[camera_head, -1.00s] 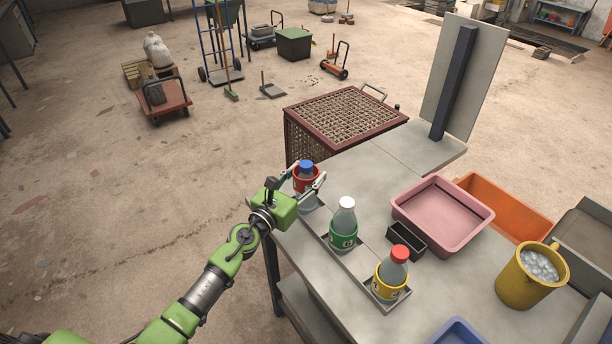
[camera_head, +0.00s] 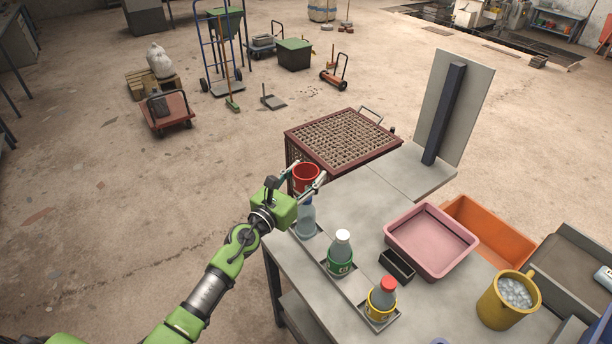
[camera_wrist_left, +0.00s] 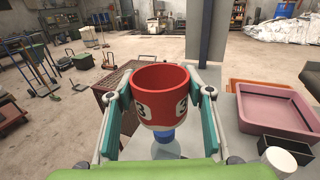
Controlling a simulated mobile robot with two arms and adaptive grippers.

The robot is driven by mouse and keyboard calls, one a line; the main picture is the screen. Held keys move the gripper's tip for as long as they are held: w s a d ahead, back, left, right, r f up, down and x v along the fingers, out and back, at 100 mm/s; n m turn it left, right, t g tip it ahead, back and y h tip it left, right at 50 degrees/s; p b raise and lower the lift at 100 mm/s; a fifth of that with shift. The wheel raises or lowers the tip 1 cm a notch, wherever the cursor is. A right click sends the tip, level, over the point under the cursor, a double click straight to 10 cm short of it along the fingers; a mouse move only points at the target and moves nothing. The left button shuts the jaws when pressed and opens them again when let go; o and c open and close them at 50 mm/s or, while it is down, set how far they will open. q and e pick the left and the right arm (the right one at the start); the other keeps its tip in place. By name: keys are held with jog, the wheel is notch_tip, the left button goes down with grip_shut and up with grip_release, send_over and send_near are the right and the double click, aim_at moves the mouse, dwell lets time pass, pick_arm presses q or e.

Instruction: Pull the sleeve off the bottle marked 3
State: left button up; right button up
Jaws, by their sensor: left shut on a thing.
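My left gripper (camera_head: 304,186) is shut on a red sleeve (camera_head: 305,174). In the left wrist view the sleeve (camera_wrist_left: 161,95) is an open ring marked 3, held between the two fingers. The bottle marked 3 (camera_head: 305,220) is clear with a blue cap (camera_wrist_left: 164,134) and stands in the far end of a grey rack (camera_head: 338,279). The sleeve is above the bottle's cap, and the bottle shows bare below it. A green-sleeved bottle (camera_head: 340,254) with a white cap and a yellow-sleeved bottle (camera_head: 381,300) with a red cap stand in the same rack. My right gripper is not seen.
A pink tray (camera_head: 431,240), an orange tray (camera_head: 490,230), a small black box (camera_head: 397,264) and a yellow mug (camera_head: 508,299) are on the table to the right. A mesh-topped crate (camera_head: 343,138) stands beyond the table. The table's left edge is near the rack.

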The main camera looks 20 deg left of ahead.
aim_at(312, 177)
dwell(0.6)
pick_arm(q)
jog(key=shift+f+b, duration=1.5)
jog(key=shift+f, duration=0.05)
